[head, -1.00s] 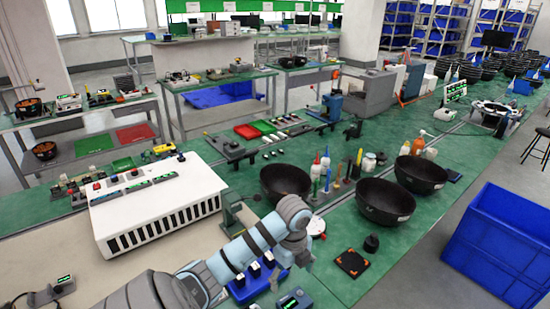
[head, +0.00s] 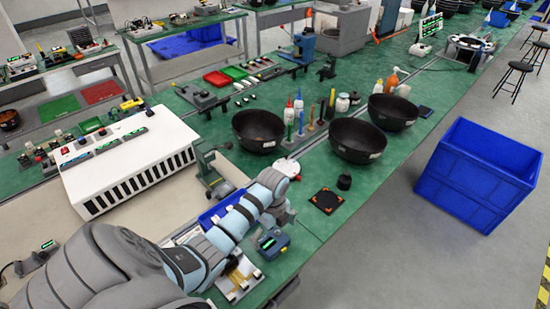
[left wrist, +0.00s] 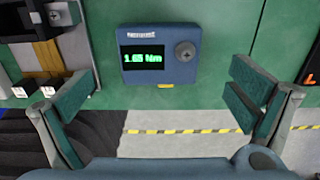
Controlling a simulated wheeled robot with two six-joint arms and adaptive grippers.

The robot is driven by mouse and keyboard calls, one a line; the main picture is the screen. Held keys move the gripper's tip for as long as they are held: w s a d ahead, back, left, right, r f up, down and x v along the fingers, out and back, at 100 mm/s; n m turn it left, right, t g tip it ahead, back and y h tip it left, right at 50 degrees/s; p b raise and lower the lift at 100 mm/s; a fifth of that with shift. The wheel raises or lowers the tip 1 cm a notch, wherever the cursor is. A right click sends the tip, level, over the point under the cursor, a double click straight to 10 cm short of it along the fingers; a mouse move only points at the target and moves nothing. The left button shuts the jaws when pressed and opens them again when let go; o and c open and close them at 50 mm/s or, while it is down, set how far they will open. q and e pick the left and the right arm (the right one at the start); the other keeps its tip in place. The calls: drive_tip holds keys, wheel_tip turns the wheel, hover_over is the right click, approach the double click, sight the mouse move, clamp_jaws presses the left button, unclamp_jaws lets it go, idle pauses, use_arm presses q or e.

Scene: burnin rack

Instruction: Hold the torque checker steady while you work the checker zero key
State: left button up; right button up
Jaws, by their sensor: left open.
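The torque checker (head: 271,243) is a small blue-grey box at the near edge of the green bench. In the left wrist view the checker (left wrist: 133,77) faces me, with a lit screen (left wrist: 146,57) reading about 1.65 Nm. I cannot tell which is the zero key. My left gripper (left wrist: 158,88) is open, its two fingers apart on either side of the checker, not touching it. In the head view its fingers are mostly hidden. My right gripper is not in view.
A black mat with orange corners (head: 326,201) and a small black knob (head: 344,182) lie right of the checker. Black bowls (head: 357,141) stand behind. A blue tray (head: 213,216) is behind my left arm. A large blue bin (head: 478,176) stands on the floor at right.

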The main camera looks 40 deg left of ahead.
sight(273, 241)
use_arm(q)
wheel_tip(273, 241, down, 6)
drive_tip(key=b, duration=0.2)
drive_tip(key=shift+s+r+b, duration=0.1)
drive_tip(key=shift+r+b, duration=0.15)
drive_tip(key=shift+b, duration=0.1)
drive_tip(key=shift+r, duration=0.1)
drive_tip(key=c, duration=1.5)
drive_tip(key=shift+o, duration=0.2)
